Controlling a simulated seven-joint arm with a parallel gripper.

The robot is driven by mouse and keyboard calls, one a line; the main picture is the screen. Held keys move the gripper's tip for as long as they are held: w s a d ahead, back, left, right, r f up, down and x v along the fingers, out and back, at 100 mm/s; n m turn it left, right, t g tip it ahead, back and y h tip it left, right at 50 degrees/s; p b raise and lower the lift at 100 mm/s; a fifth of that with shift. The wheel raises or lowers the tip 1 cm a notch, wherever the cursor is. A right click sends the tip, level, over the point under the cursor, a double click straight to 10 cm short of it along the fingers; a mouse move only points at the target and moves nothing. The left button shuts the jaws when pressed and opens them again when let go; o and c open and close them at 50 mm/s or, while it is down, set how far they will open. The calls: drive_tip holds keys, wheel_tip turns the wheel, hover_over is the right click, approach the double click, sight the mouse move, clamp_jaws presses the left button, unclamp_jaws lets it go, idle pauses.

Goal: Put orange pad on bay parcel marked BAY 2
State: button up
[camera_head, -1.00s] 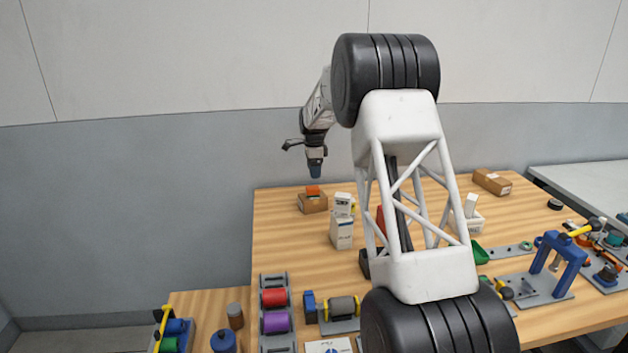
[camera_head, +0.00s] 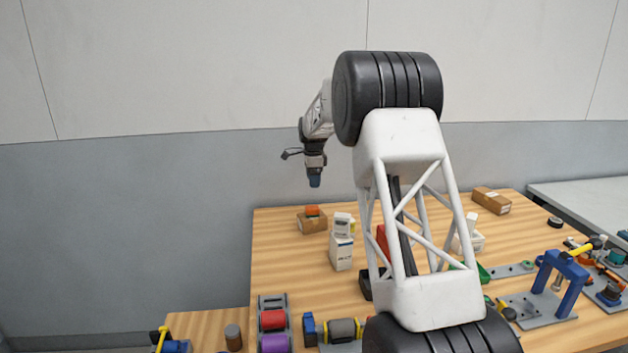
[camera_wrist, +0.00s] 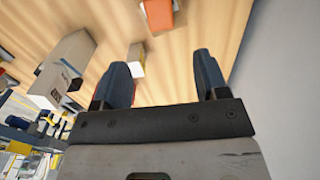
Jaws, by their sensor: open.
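The orange pad (camera_head: 312,211) lies on top of a small brown carton (camera_head: 312,225) at the far left of the bench. In the wrist view, the pad (camera_wrist: 160,13) shows at the top edge, beyond the fingertips. My gripper (camera_head: 315,183) is open and empty in the air above the pad, apart from it. In the wrist view, its two dark blue fingers (camera_wrist: 162,62) stand wide apart. White cartons stand nearby, a smaller one (camera_head: 342,224) above a taller one (camera_head: 341,253). Their print is too small to read, so I cannot tell which parcel is BAY 2.
Another brown carton (camera_head: 491,201) lies at the back right. A white block-shaped item (camera_head: 469,240) is partly hidden by my arm. Red (camera_head: 272,320) and purple rollers sit in a grey rack at front left. A blue press frame (camera_head: 562,275) stands at right.

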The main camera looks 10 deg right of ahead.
drive_tip(key=s+r+n, duration=0.3)
drive_tip(key=s+r, duration=0.2)
drive_tip(key=s, duration=0.6)
drive_tip(key=s+d+r+n+t, duration=0.1)
drive_tip(key=s+r+n, duration=0.3)
drive_tip(key=s, duration=0.8)
drive_tip(key=s+r+n, duration=0.2)
drive_tip(key=s+r, duration=0.5)
drive_tip(key=s, duration=0.4)
drive_tip(key=s+f+n, duration=0.3)
drive_tip(key=s, duration=0.9)
drive_tip(key=s+f+n+t, duration=0.1)
drive_tip(key=s+f+n, duration=0.2)
drive_tip(key=s, duration=1)
drive_tip(key=s+d+f+n, duration=0.1)
drive_tip(key=s+f+n, duration=0.1)
drive_tip(key=s, duration=1.1)
drive_tip(key=shift+s+f+n+t, duration=0.25)
drive_tip(key=shift+f+n+t, duration=0.05)
drive_tip(key=shift+f+n, duration=0.1)
